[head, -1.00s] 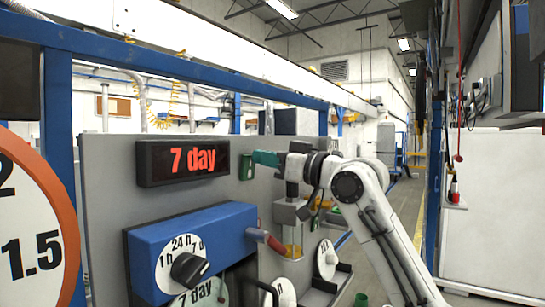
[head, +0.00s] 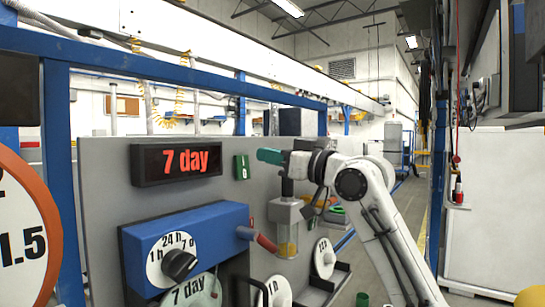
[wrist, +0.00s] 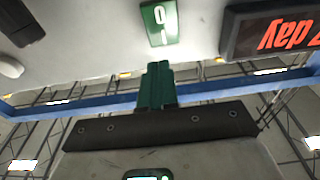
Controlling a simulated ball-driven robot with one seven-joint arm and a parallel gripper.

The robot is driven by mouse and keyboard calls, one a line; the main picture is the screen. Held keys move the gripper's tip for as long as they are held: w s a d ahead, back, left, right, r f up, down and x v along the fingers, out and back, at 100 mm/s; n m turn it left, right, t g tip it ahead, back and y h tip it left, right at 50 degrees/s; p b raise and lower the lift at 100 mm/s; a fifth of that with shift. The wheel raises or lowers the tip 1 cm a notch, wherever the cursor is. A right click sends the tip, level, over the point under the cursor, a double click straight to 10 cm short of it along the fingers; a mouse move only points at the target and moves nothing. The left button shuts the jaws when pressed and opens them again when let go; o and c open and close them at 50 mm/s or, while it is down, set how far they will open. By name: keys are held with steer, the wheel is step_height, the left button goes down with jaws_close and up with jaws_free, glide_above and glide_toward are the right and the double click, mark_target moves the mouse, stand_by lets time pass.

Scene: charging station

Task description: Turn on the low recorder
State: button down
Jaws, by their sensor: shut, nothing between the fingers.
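A grey panel (head: 105,210) carries a blue recorder box (head: 215,225) with a black dial knob (head: 179,264) set among 24h, 1h and 7d marks. Above it a black display (head: 176,163) is lit with red "7 day". It also shows upside down in the wrist view (wrist: 235,38). Right of the display is a green switch (head: 242,167) with white marks, plain in the wrist view (wrist: 158,24). My gripper (head: 262,155), with teal fingers, is shut and empty. It is just right of the switch, apart from it, with fingertips toward the panel. The fingers show in the wrist view (wrist: 157,70).
A large orange-rimmed dial (head: 40,215) stands at the near left. A red-tipped lever (head: 266,242) sticks out of the blue box. A clear cylinder (head: 287,232) and white round dials (head: 324,258) are at lower right. A blue frame (head: 200,77) runs overhead.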

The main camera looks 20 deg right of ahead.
steer(key=s+d+r+b, duration=0.1)
steer(key=s+d+b, duration=0.2)
steer(key=s+d, duration=0.3)
steer(key=shift+s+r, duration=0.25)
steer(key=shift+s, duration=0.9)
step_height(320, 180, down, 15)
steer(key=w+m+h, duration=0.2)
steer(key=m, duration=0.1)
steer(key=s+a+f+m+g+h, duration=0.1)
steer(key=s+f+m+g+h, duration=0.3)
steer(key=f, duration=1.2)
steer(key=s+f+n+g+h, duration=0.15)
steer(key=s+f, duration=0.45)
steer(key=f, duration=1)
steer(key=s+f+m+g+h, duration=0.2)
steer(key=s+f+g, duration=0.3)
steer(key=s+f, duration=1.15)
steer(key=s+d+f+g+h, duration=0.1)
steer(key=s+d+f+g, duration=0.1)
steer(key=s, duration=0.6)
steer(key=s+d+f+g+h, duration=0.1)
steer(key=s+d+f+g, duration=0.1)
steer(key=s, duration=0.7)
steer(key=shift+f, duration=0.45)
